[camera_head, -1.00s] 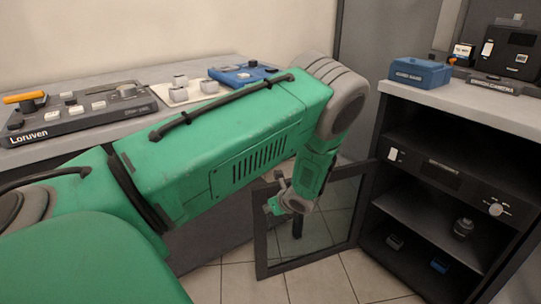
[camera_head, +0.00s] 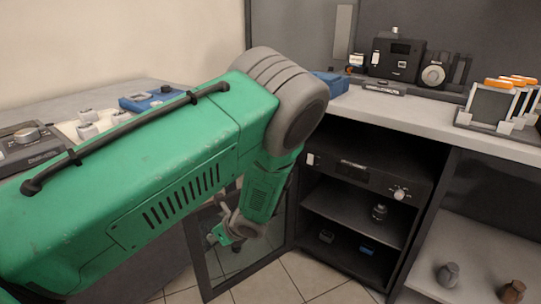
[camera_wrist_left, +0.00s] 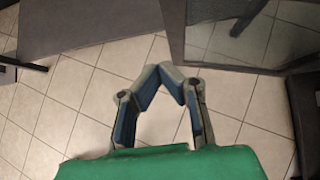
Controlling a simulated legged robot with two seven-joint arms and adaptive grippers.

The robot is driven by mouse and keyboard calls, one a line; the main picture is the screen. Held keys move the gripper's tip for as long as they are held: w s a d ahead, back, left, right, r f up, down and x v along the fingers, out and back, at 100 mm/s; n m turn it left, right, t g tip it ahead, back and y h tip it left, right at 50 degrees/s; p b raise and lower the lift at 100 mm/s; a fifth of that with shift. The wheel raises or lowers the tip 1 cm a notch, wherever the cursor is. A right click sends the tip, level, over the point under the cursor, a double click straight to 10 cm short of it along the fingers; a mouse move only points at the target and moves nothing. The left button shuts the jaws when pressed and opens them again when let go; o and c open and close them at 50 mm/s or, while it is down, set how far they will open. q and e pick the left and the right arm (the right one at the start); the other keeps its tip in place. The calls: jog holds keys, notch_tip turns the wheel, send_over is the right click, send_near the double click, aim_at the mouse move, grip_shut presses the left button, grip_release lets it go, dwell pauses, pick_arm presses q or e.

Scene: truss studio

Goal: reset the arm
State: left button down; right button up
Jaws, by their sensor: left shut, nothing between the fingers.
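My left arm, green with grey joints, reaches in from the left in the head view and bends down at the elbow. My left gripper (camera_head: 220,236) hangs low in front of the open glass door of the cabinet. In the left wrist view the gripper (camera_wrist_left: 171,70) points down over the tiled floor, its fingertips together with nothing between them. My right gripper is in neither view.
The glass door (camera_head: 238,262) stands open beside the dark cabinet (camera_head: 362,215), whose shelves hold small items. The countertop (camera_head: 400,108) carries a blue box (camera_head: 328,84), a camera (camera_head: 398,62) and a rack with orange-topped pieces (camera_head: 492,103). Left of my arm, a bench holds a blue device (camera_head: 152,99). Tiled floor (camera_wrist_left: 70,95) lies below the gripper.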

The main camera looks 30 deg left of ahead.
pick_arm(q)
jog(key=s+d+f+n+g+h+p, duration=0.1)
jog(key=s+d+f+n+h, duration=0.1)
jog(key=s+d+n, duration=0.3)
jog(key=s+d+f+n+h+p, duration=0.1)
jog(key=s+d+f+h, duration=0.2)
jog(key=s, duration=0.4)
jog(key=s+d+f+n+g+h+p, duration=0.1)
jog(key=s+d+n+h+p, duration=0.15)
jog(key=s+d, duration=0.3)
jog(key=s+d+r+n+t+h+p, duration=0.1)
jog(key=s+d+r+n+t, duration=0.1)
jog(key=s+d+r+n, duration=0.2)
jog(key=s+n, duration=0.3)
jog(key=n, duration=0.2)
jog(key=shift+s+d, duration=0.2)
jog(key=shift+d, duration=0.15)
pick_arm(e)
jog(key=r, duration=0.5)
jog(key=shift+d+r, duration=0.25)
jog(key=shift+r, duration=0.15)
pick_arm(q)
jog(key=shift+d+r+n, duration=0.2)
jog(key=shift+d+n, duration=0.05)
jog(key=shift+d, duration=0.05)
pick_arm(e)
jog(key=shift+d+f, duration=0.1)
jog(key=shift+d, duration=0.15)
